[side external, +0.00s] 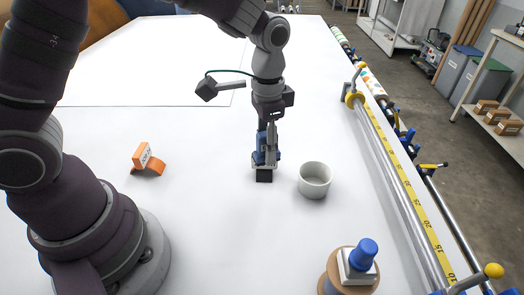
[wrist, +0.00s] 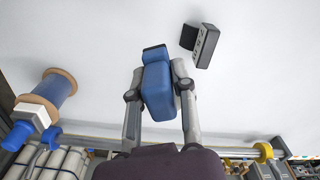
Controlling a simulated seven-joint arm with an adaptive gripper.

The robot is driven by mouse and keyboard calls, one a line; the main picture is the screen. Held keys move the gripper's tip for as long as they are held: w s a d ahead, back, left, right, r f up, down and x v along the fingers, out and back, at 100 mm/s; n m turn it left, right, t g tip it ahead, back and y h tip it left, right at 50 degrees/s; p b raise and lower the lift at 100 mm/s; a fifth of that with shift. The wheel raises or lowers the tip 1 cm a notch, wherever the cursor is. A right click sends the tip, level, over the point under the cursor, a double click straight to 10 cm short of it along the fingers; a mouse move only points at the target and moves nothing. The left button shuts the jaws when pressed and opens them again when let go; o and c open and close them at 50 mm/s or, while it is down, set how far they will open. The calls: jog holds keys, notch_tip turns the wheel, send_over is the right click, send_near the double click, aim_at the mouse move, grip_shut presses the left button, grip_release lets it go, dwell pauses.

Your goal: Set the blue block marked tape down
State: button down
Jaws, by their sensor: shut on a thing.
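The blue block (side external: 266,153) is between the fingers of my gripper (side external: 267,146), which is shut on it. In the wrist view the same block (wrist: 158,88) sits between both fingertips (wrist: 160,82). A black end (side external: 264,175) shows under the blue part, low over the white table (side external: 215,215). I cannot tell whether it touches the table. No tape marking is readable on the block. The fingers hide part of its sides.
A white cup (side external: 314,180) stands close right of the block. A spool (side external: 350,275) with a blue knob stands front right. The wrist view shows a dark marked block (wrist: 206,46). A yellow ruler (side external: 412,208) edges the right.

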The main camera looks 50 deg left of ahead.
jog(key=a+n, duration=0.6)
jog(key=a, duration=0.2)
jog(key=n, duration=0.7)
send_near(204, 158)
notch_tip(204, 158, down, 7)
jog(key=shift+s+r, duration=0.1)
jog(key=shift+r, duration=0.1)
jog(key=shift+f, duration=0.15)
jog(key=shift+f, duration=0.1)
jog(key=c, duration=0.9)
grip_release()
jog(key=shift+c, duration=0.2)
